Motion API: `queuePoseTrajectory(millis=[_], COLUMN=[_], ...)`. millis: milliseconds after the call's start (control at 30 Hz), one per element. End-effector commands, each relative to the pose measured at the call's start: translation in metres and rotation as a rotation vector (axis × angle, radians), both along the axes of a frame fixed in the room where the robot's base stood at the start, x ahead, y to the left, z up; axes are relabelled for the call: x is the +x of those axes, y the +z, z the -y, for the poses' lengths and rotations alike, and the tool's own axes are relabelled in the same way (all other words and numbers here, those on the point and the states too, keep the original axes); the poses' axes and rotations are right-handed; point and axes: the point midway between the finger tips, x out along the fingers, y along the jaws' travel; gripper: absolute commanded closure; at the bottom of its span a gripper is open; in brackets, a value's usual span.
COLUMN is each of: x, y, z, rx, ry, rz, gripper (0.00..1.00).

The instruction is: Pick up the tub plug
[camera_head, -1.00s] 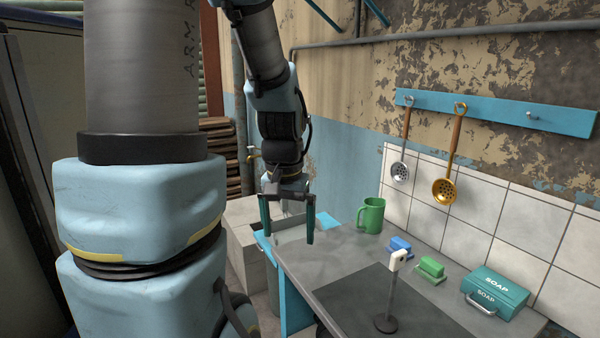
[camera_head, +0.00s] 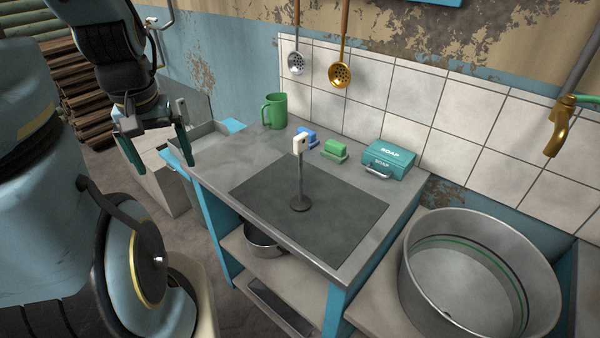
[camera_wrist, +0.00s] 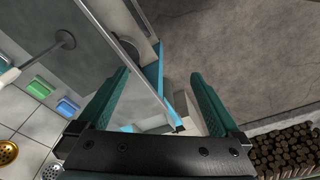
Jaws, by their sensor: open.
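What looks like the tub plug (camera_head: 300,203) stands upright on the dark panel of the counter. It has a dark round base, a thin grey rod and a white top. In the wrist view its round base (camera_wrist: 66,40) and rod show at the upper left. My gripper (camera_head: 163,170) is open and empty, fingers pointing down, left of the counter and well apart from the plug. In the wrist view the two green fingers (camera_wrist: 158,75) are spread over the counter's edge and the floor.
The counter (camera_head: 222,165) also holds a green mug (camera_head: 274,111), blue and green brushes (camera_head: 334,151) and a soap box (camera_head: 388,160) along its back. A large round metal tub (camera_head: 480,275) is at the right. Ladles (camera_head: 341,74) hang on the tiled wall.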

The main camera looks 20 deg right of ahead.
Motion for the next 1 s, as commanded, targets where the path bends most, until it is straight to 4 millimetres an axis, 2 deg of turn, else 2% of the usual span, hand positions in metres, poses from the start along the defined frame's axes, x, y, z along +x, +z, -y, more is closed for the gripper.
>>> queuePoseTrajectory(millis=[233,367,467,567,733,867,1000], x=[0.0,0.004,0.014,0.029,0.049,0.052,0.044], y=[0.0,0.0,0.0,0.003,0.015,0.026,0.039], z=[0.0,0.004,0.021,0.05,0.118,0.174,0.23], rx=[0.0,-0.003,-0.014,-0.03,-0.048,-0.048,-0.04], ry=[0.0,0.008,0.039,0.105,0.252,0.364,0.474], rz=[0.0,-0.001,-0.012,-0.033,-0.076,-0.106,-0.126], gripper=[0.0,0.15,0.15,0.15,0.15,0.15,0.15])
